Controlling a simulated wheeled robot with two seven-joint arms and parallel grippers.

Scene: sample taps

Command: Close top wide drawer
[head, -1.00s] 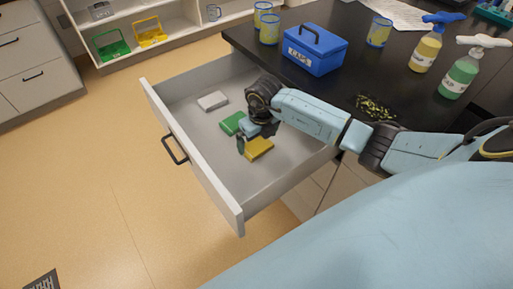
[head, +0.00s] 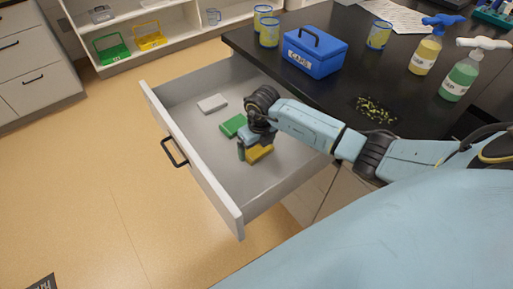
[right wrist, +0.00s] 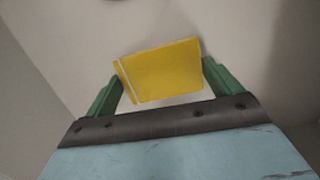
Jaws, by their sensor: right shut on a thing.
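The top wide drawer (head: 194,172), grey with a black handle (head: 174,153), stands pulled out from under the black counter. Inside lie a white block (head: 212,103), a green block (head: 232,125) and a yellow block (head: 261,153). My right gripper (head: 253,150) reaches down into the drawer and is shut on the yellow block. In the right wrist view, the yellow block (right wrist: 160,72) sits between its green fingers, slightly tilted. It is at or near the drawer floor; I cannot tell whether it touches. My left gripper is not in view.
A white shelf (head: 180,22) is at the back, grey cabinets (head: 35,65) at the left. The floor before the drawer is clear.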

